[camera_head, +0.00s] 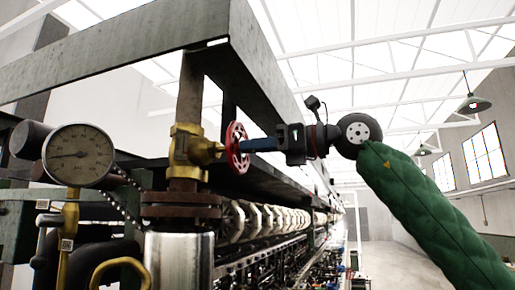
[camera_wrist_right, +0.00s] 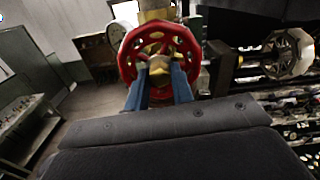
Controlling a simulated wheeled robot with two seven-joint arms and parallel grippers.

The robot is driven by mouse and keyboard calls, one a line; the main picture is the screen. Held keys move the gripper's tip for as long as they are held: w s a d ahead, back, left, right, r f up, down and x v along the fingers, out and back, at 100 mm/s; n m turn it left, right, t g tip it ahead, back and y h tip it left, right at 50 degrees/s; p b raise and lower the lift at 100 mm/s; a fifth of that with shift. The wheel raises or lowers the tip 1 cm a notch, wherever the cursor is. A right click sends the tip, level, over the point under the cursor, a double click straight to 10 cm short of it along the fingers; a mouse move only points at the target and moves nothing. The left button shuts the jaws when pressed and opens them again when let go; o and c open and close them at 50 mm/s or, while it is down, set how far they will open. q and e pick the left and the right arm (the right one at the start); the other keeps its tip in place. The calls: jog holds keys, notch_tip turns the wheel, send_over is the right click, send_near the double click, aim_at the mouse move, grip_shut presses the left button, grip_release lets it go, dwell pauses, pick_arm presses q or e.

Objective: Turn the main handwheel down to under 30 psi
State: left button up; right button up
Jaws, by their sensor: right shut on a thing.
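The red main handwheel (camera_head: 237,147) sits on the right side of a brass valve (camera_head: 187,150) on a vertical pipe. My right gripper (camera_head: 254,146) reaches it from the right, its blue fingers at the wheel's centre. In the right wrist view the handwheel (camera_wrist_right: 159,55) faces me, and the blue fingers (camera_wrist_right: 159,82) close on its hub from both sides. A round pressure gauge (camera_head: 78,155) stands left of the valve; its needle points left, but the numbers are too small to read. My left gripper does not show.
A green steel frame (camera_head: 120,57) runs above and behind the valve. A rusty flange (camera_head: 181,205) and a pale metal cylinder (camera_head: 180,262) stand below it. A long row of reeling machinery (camera_head: 270,222) recedes behind. Open floor (camera_head: 385,262) lies to the right.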

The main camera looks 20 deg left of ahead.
jog(key=n+b, duration=0.2)
jog(key=n, duration=0.9)
jog(key=shift+b, duration=0.4)
jog(key=o, duration=0.9)
jog(key=shift+c, duration=0.2)
jog(key=shift+d, duration=0.1)
jog(key=d+b, duration=0.2)
jog(key=d, duration=0.5)
